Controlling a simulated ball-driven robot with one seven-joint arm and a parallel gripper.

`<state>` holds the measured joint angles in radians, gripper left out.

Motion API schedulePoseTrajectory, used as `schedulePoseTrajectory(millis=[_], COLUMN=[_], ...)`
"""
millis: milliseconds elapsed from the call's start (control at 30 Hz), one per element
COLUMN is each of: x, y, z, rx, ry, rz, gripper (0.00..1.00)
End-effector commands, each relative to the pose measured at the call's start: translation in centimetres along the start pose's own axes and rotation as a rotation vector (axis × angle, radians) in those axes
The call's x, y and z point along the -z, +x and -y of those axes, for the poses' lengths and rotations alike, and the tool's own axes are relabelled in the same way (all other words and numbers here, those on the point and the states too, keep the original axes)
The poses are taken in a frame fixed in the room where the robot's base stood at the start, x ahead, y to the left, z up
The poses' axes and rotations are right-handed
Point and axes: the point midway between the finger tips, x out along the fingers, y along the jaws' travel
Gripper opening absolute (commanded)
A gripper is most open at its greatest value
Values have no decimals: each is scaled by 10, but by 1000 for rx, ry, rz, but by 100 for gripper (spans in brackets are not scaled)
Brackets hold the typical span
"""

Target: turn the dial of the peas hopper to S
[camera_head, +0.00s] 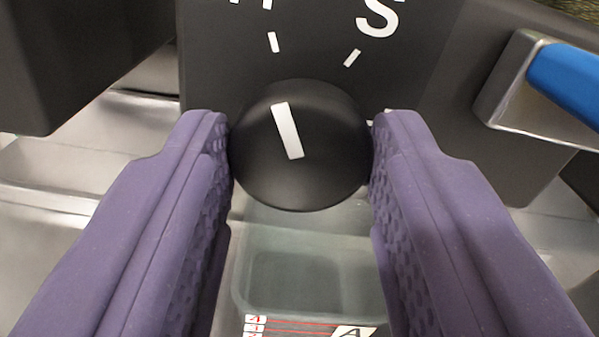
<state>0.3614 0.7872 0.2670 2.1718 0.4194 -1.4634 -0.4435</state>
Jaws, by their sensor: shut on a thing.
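The black round dial (335,135) sits on the dark hopper panel (225,70). Its white pointer line (288,131) leans slightly left of upright, toward the tick (274,42) under a letter cut off by the top edge. The white S (380,16) with its own tick (352,58) lies up and to the right of the pointer. My gripper (301,148) has a purple finger on each side of the dial and is shut on it. The dial's lower side and the fingers hide part of what lies behind. No peas show.
A blue handle (567,82) on a metal bracket (505,95) juts out at the right. A dark block (70,60) stands at the upper left. Below the dial is a clear container (308,275) with red lines and a letter A label (352,331).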

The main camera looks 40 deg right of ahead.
Motion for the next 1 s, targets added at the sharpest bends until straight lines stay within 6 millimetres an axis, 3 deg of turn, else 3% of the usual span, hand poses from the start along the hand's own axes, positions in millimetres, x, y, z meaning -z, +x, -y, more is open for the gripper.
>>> schedulePoseTrajectory(millis=[1000], x=[-5], y=[0], z=[0], rx=[1], ry=[832], rz=[-3], gripper=[13])
